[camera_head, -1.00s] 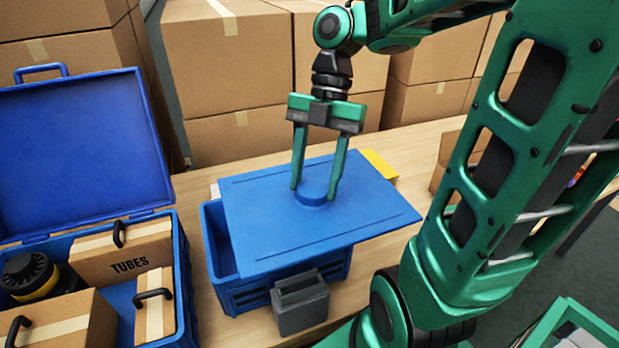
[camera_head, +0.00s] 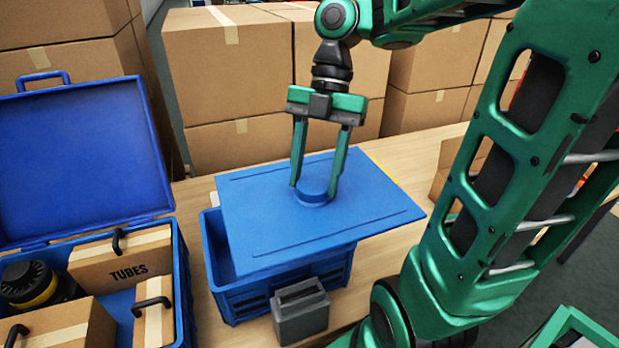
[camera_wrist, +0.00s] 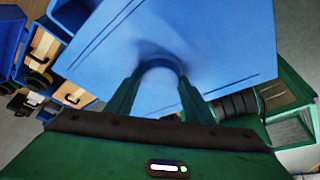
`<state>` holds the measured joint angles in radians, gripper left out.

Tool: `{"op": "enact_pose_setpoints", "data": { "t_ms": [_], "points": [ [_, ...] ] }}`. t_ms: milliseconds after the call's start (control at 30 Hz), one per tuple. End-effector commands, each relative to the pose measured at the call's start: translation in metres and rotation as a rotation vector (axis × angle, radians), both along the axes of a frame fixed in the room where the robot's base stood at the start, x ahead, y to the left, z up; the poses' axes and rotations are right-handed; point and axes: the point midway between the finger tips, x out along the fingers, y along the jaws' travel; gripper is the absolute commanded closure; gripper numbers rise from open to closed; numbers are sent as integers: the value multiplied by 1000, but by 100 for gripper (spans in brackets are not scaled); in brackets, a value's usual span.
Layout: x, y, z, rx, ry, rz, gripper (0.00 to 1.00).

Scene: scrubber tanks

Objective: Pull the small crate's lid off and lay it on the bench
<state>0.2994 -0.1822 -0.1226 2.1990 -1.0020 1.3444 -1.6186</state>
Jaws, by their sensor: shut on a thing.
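The blue lid (camera_head: 270,228) is a flat panel with a round knob (camera_head: 312,191) on top. My gripper (camera_head: 315,188) is shut on that knob, and it also grips it in the wrist view (camera_wrist: 160,82). The lid is held over the small blue crate (camera_head: 222,250), turned and shifted to the right of it, so the crate's left part shows open. The lid hides most of the crate's opening. The wooden bench (camera_head: 385,262) lies beneath, with bare wood to the right of the crate.
A grey box-like thing (camera_head: 300,312) stands before the crate. A yellow item (camera_head: 383,168) is mostly hidden behind the lid. A large open blue case (camera_head: 182,300) with boxes stands at left. An open carton (camera_head: 446,170) sits at the right. Cardboard boxes (camera_head: 230,70) are stacked behind.

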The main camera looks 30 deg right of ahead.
Motion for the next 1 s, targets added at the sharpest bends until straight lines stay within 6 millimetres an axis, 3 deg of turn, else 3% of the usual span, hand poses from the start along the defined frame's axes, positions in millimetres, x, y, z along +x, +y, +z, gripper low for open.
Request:
{"op": "enact_pose_setpoints", "data": {
  "t_ms": [500,1000],
  "points": [
    [0,0,20,0,0,1,81],
    [0,0,22,0,0,1,81]
  ]
}}
